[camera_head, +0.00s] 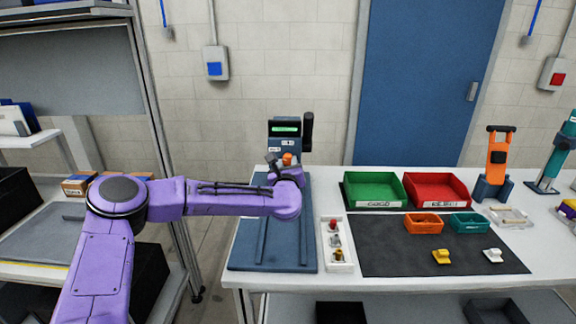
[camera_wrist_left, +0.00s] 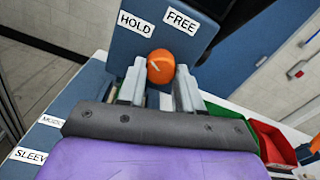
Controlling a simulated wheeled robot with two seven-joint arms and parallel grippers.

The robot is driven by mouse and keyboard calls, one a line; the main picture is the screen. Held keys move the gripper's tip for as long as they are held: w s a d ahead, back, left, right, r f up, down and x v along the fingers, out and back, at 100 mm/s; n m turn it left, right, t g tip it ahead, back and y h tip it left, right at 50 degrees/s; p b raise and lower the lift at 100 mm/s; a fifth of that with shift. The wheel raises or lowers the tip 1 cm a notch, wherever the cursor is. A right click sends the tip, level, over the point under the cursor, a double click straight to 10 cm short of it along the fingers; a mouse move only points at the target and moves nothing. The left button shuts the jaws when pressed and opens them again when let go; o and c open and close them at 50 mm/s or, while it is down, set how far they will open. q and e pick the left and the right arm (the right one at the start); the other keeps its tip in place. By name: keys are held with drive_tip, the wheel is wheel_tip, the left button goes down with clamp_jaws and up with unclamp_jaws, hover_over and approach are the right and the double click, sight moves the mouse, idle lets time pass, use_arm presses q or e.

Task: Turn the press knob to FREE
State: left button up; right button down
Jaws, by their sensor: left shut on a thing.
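The press knob (camera_head: 288,158) is orange and sits low on the front of the press, below a small screen lit green. In the left wrist view the knob (camera_wrist_left: 160,66) shows between my fingertips, with a small white mark on its face. A HOLD label (camera_wrist_left: 136,23) is above it to the left and a FREE label (camera_wrist_left: 181,20) above it to the right. I cannot tell surely which label the mark points at. My left gripper (camera_head: 280,160) is shut on the knob; it also shows in the left wrist view (camera_wrist_left: 161,80). My right gripper is not in view.
The press (camera_head: 285,128) stands at the back left of the white table, with a dark handle on its right. A green bin (camera_head: 375,205) and a red bin (camera_head: 435,207) are farther right. A narrow white tray (camera_head: 343,266) with small parts lies nearer.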

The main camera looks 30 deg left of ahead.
use_arm(q)
drive_tip(key=shift+f+m+b, duration=0.15)
drive_tip(key=shift+m+b, duration=1.05)
drive_tip(key=shift+m, duration=0.2)
drive_tip(key=m+b, duration=0.1)
drive_tip(key=m, duration=0.1)
drive_tip(key=shift+m, duration=0.4)
drive_tip(key=m, duration=0.2)
drive_tip(key=shift+m+b, duration=0.3)
drive_tip(key=shift+b, duration=0.1)
drive_tip(key=shift+a+r+m, duration=0.1)
drive_tip(key=shift+m, duration=0.8)
drive_tip(key=shift+a+r+m, duration=0.1)
drive_tip(key=shift+m, duration=0.8)
drive_tip(key=o, duration=1)
drive_tip(key=shift+o, duration=0.2)
drive_tip(key=shift+d, duration=0.1)
